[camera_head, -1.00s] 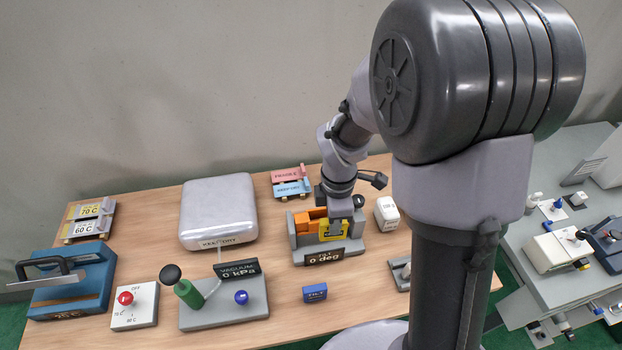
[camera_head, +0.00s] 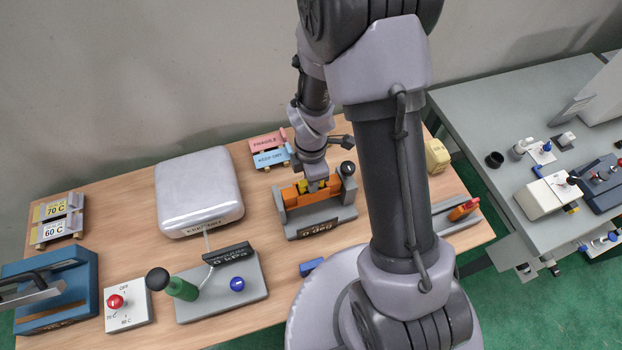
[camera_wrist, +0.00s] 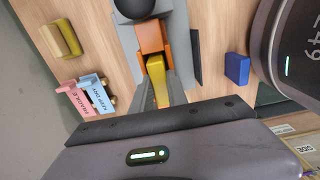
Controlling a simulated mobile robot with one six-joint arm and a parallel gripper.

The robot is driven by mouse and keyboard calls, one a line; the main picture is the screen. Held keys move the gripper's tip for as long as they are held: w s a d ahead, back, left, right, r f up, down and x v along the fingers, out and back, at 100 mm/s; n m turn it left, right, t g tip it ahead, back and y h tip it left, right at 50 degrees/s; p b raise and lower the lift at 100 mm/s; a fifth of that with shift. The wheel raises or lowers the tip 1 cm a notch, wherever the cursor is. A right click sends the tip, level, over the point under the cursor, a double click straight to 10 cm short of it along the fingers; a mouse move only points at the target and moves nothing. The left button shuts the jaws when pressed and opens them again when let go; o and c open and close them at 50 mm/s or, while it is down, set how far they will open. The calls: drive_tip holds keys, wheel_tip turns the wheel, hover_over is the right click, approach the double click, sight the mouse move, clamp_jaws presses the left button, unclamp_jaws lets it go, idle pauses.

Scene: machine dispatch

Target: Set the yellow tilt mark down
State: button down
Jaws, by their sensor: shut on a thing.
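The yellow tilt mark (camera_head: 312,187) is mostly hidden at my gripper (camera_head: 318,185) in the head view. In the wrist view it is a narrow yellow piece (camera_wrist: 157,78) in front of the gripper body, against an orange block (camera_wrist: 151,38). My gripper is shut on it, low over the grey tilt fixture (camera_head: 320,215). I cannot tell whether the mark touches the fixture.
Pink FRAGILE (camera_head: 266,142) and blue KEEP DRY (camera_head: 271,158) tags lie behind the fixture. A blue block (camera_head: 311,266) lies in front. The vacuum stand (camera_head: 222,290) and silver press (camera_head: 199,192) are to the left. A yellow block (camera_head: 437,156) is at right.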

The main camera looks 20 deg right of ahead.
drive_tip(key=shift+f, duration=0.15)
drive_tip(key=c, duration=1.3)
unclamp_jaws()
